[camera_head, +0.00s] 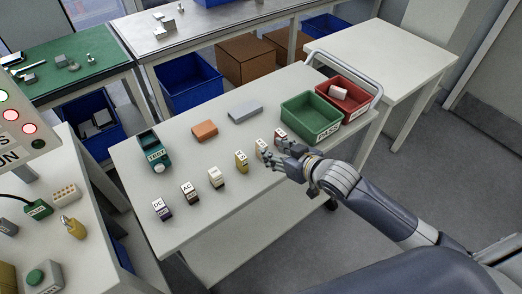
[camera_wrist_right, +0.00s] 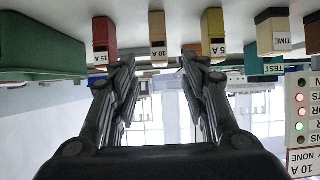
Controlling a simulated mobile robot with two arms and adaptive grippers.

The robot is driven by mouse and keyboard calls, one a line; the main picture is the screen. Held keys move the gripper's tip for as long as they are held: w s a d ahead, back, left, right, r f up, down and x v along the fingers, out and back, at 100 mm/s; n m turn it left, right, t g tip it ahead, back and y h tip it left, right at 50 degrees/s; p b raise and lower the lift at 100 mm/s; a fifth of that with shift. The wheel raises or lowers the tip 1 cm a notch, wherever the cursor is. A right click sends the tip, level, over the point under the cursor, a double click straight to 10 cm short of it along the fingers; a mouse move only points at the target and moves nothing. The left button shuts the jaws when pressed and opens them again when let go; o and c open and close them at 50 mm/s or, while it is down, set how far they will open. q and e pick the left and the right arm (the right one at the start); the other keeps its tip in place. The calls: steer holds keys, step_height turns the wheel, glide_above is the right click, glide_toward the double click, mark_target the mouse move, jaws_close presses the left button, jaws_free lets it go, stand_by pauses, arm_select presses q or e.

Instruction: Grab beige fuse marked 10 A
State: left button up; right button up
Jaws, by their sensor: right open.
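The beige fuse (camera_head: 261,147) stands upright on the white table, between a yellow fuse (camera_head: 241,161) and a red fuse (camera_head: 280,135). In the upside-down right wrist view the beige fuse (camera_wrist_right: 157,28) is centred beyond my fingertips, with the yellow fuse (camera_wrist_right: 213,28) and the red fuse marked 15 A (camera_wrist_right: 103,34) either side. My left gripper is out of view.
A green PASS bin (camera_head: 311,118) and a red bin (camera_head: 343,98) stand at the table's right end. The TIME block (camera_head: 216,178), AC block (camera_head: 189,193) and DC block (camera_head: 161,209) continue the row leftward. Orange (camera_head: 205,130) and grey (camera_head: 245,111) blocks lie behind.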

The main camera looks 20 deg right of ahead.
mark_target(265, 146)
steer(key=x, duration=0.2)
steer(key=shift+w+f, duration=0.2)
steer(key=shift+w, duration=0.05)
steer(key=shift+p+x, duration=0.5)
steer(key=shift+x, duration=2)
steer(key=shift+a+r, duration=0.1)
steer(key=shift+r, duration=0.05)
jaws_close()
